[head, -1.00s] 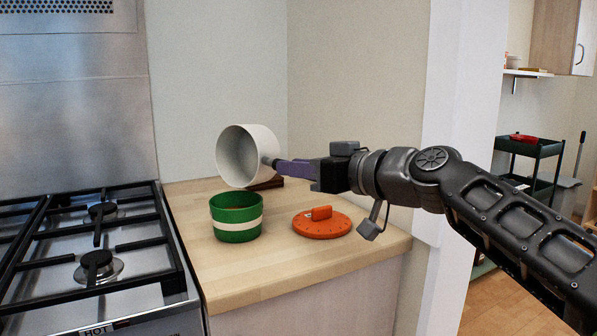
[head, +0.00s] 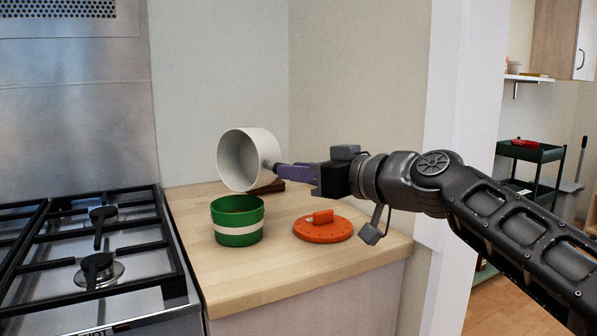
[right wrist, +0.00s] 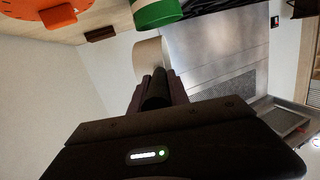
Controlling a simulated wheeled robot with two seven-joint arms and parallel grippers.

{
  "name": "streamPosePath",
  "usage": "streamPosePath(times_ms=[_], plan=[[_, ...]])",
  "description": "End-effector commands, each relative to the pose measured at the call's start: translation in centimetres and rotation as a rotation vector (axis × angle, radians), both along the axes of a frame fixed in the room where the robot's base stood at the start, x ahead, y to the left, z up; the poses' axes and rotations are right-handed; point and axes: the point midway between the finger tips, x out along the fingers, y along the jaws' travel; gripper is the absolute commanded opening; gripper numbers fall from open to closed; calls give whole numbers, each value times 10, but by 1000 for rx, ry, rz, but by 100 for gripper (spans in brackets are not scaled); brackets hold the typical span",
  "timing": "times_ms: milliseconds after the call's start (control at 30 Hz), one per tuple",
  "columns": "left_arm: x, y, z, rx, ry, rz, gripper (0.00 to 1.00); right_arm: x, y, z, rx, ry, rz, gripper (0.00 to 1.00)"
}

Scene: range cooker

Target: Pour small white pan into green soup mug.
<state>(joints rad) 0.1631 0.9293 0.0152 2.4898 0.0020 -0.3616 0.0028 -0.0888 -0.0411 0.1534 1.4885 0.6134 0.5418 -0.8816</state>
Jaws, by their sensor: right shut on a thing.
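The small white pan (head: 243,160) is in the air above and behind the green soup mug, tipped on its side with its open mouth facing left and toward me. Its inside looks empty from here. The green soup mug (head: 238,236), with a cream band, stands upright on the wooden counter. My right gripper (head: 300,174) is shut on the pan's handle, to the right of the pan. In the right wrist view the gripper (right wrist: 158,92) holds the handle, with part of the pan (right wrist: 150,55) beyond it and the mug (right wrist: 156,12) at the top. My left gripper is not in view.
An orange lid-like disc (head: 323,230) lies on the counter (head: 270,280) right of the mug. A dark brown block (head: 268,187) sits behind, partly hidden by the pan. The gas hob (head: 100,255) is at the left. A wall stands behind the counter.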

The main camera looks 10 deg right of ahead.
Motion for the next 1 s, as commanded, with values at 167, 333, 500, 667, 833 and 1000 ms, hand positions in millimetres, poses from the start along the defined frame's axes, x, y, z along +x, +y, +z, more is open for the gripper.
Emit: streamPosePath(times_ms=[167, 333, 500, 667, 833, 1000], plan=[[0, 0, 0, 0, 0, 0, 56, 0, 0, 2, 1, -4, -1, 0], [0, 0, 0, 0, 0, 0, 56, 0, 0, 2, 1, -4, -1, 0], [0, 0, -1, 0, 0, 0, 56, -1, 0, 2, -2, -8, -1, 0], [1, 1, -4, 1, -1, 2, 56, -1, 1, 1, -11, -18, -1, 0], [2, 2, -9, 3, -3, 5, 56, -2, 2, 1, -26, -35, -2, 0], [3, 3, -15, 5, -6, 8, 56, -4, 3, 0, -47, -56, -2, 0]])
